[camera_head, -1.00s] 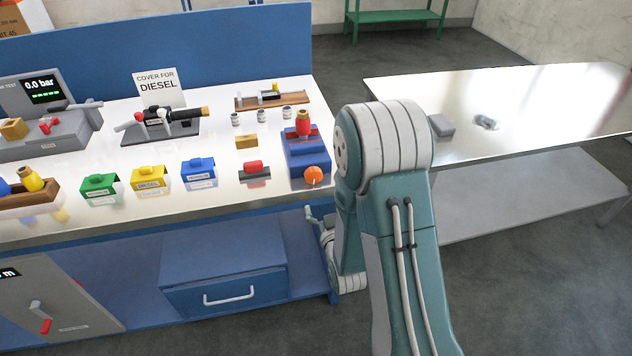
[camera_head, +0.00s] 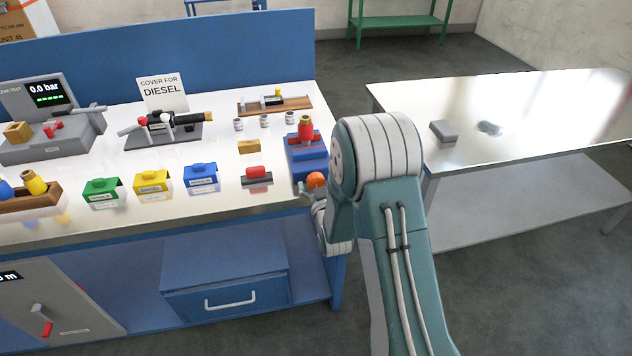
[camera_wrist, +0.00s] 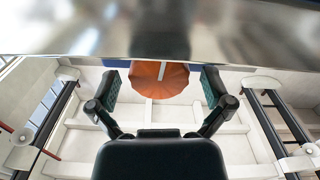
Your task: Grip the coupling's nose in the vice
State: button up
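The blue vice (camera_head: 305,162) stands at the right front of the bench. The coupling (camera_head: 306,128), red with a tan top, stands upright at the top of the vice, at its jaws. Whether the jaws touch its nose I cannot tell. The vice's orange round knob (camera_head: 316,180) faces the bench's front edge. My gripper (camera_head: 309,190) is at the knob, partly hidden by my arm. In the wrist view my gripper (camera_wrist: 160,88) is open, with one finger on each side of the orange knob (camera_wrist: 158,76) and gaps visible.
A red part on a dark stand (camera_head: 257,177) sits left of the vice, with a brass block (camera_head: 249,147) behind. Blue, yellow and green covers (camera_head: 200,180) line the front. The metal side table (camera_head: 520,115) is right of my arm, across a floor gap.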

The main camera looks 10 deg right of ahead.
jog(key=c, duration=1)
jog(key=shift+m, duration=0.4)
jog(key=m, duration=0.2)
jog(key=shift+m, duration=0.4)
jog(key=shift+d+m, duration=0.15)
jog(key=shift+m, duration=1.65)
jog(key=o, duration=1.1)
jog(key=shift+w, duration=0.1)
